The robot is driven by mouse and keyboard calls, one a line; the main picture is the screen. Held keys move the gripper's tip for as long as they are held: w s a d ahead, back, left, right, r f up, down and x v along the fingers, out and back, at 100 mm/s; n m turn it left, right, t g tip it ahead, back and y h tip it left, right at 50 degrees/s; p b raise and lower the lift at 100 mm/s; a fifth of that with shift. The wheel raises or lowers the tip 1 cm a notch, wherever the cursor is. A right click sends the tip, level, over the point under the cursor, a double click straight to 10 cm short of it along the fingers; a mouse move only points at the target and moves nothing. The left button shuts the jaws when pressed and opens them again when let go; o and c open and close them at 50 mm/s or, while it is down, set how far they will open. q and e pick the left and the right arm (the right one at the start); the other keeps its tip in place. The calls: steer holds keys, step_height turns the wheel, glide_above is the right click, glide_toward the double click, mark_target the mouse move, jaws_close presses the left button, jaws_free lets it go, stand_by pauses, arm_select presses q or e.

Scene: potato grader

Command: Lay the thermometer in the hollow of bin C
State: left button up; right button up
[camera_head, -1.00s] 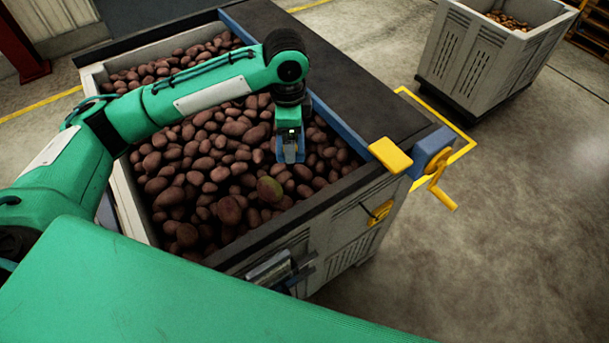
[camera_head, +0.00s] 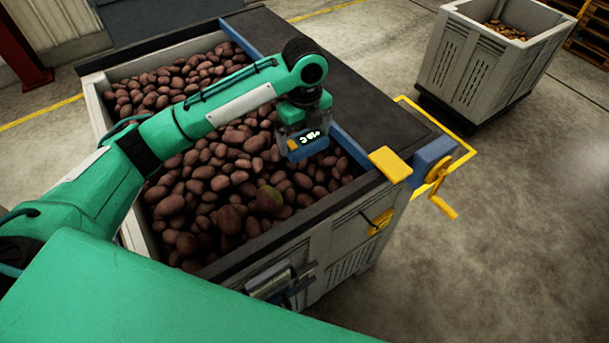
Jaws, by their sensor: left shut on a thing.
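My left gripper (camera_head: 304,122) is shut on the thermometer (camera_head: 308,145), a small blue body with a lit display and an orange patch. It holds the thermometer over the right part of a large grey bin (camera_head: 130,232) full of brown potatoes (camera_head: 215,185). The gap between thermometer and potatoes is hard to judge. No letter shows on the bin, so I cannot tell if it is bin C, and I cannot make out a clear hollow. My right gripper is not in view.
A dark belt (camera_head: 330,70) with a blue edge runs along the bin's far side. A yellow plate (camera_head: 390,163) and crank (camera_head: 440,190) stand at its near end. A metal holder (camera_head: 268,280) is on the bin's front. Another grey bin (camera_head: 480,65) stands back right.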

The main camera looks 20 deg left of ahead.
mark_target(304, 139)
arm_select(q)
step_height(304, 139, down, 10)
steer(key=shift+r+p, duration=0.1)
steer(key=shift+p, duration=0.6)
step_height(304, 139, down, 2)
step_height(304, 139, down, 2)
steer(key=shift+f+p, duration=0.25)
steer(key=shift+p, duration=0.15)
steer(key=shift+f, duration=0.35)
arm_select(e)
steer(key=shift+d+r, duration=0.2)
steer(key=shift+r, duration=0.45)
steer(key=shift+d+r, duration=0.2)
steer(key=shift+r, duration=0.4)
arm_select(q)
steer(key=shift+f, duration=0.15)
steer(key=o, duration=0.7)
step_height(304, 139, up, 12)
steer(key=b, duration=0.2)
steer(key=shift+f+b, duration=0.25)
steer(key=shift+b, duration=0.05)
steer(key=shift+r, duration=0.4)
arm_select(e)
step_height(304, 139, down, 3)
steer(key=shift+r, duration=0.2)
